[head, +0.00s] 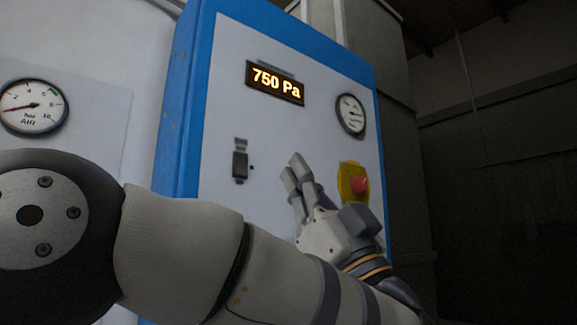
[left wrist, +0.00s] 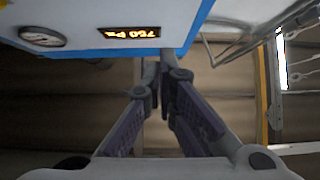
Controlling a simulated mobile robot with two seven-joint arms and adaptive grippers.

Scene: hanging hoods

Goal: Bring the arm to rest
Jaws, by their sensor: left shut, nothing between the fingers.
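My left arm comes in from the left across the bottom of the head view. My left gripper (head: 297,168) is in front of the blue-framed control panel (head: 225,60), between a small dark switch (head: 240,165) and a red button on a yellow plate (head: 359,185). Its fingers point upward and are shut with nothing held. In the left wrist view the fingers (left wrist: 160,75) come together just below the panel's blue edge. I cannot tell how far they are from the panel. My right gripper is in neither view.
The panel carries a lit display (head: 275,83) reading 750 Pa and a round gauge (head: 350,114). A dark wall lies to the right. A yellow upright (left wrist: 262,95) stands at the right in the wrist view.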

